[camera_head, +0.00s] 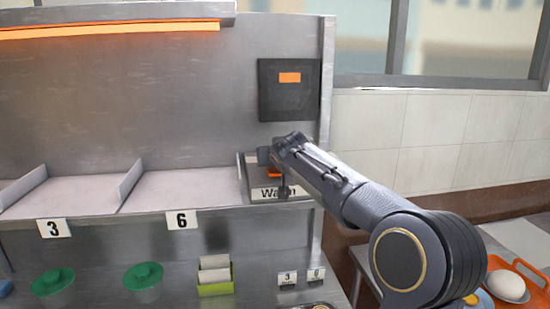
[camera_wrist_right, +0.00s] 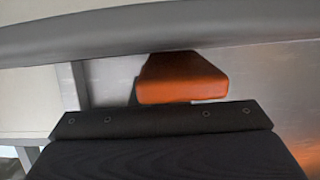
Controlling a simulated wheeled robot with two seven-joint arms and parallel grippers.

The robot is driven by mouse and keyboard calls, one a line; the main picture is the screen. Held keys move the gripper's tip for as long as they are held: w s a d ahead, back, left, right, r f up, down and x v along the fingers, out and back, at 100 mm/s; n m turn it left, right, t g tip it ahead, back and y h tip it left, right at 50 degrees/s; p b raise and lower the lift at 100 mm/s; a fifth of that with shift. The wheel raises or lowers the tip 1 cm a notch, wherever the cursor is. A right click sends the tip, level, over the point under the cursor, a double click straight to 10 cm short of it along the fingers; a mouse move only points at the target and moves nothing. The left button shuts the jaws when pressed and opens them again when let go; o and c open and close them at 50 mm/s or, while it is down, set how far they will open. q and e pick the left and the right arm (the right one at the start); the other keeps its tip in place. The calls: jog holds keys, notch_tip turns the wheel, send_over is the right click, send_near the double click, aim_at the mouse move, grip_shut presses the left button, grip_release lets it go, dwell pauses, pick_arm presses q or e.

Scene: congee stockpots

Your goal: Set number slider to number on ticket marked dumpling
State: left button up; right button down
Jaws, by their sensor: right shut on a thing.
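My right gripper (camera_head: 276,168) reaches in from the right over the panel lettered "Wa…t" (camera_head: 264,192) at the shelf's right end. It is shut on an orange slider knob (camera_head: 274,173), which it partly covers. An orange block, seemingly the same knob, shows in the right wrist view (camera_wrist_right: 180,78). Two small white tickets stand low down, one with a 3 (camera_head: 287,279) and one with what looks like a 6 (camera_head: 316,275). Their small print is too small to read. The slider's number is hidden or unreadable. My left gripper is not in view.
A black panel (camera_head: 270,100) with an orange rectangle hangs on the metal back wall. Shelf signs read 3 (camera_head: 54,228) and 6 (camera_head: 182,220). Green lids (camera_head: 143,276) and a green card holder (camera_head: 216,289) sit below. An orange tray (camera_head: 538,268) is at the right.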

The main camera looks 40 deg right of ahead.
aim_at(264, 168)
jog(key=shift+w+a+f+b, duration=0.1)
jog(key=shift+w+a+b, duration=0.2)
jog(key=shift+a+b, duration=0.3)
jog(key=shift+w+a+f+b, duration=0.1)
jog(key=shift+w+a+b, duration=0.2)
jog(key=shift+a+b, duration=0.25)
jog(key=shift+r, duration=0.15)
jog(key=c, duration=1.4)
grip_release()
jog(key=shift+w+a, duration=0.15)
jog(key=shift+r, duration=0.1)
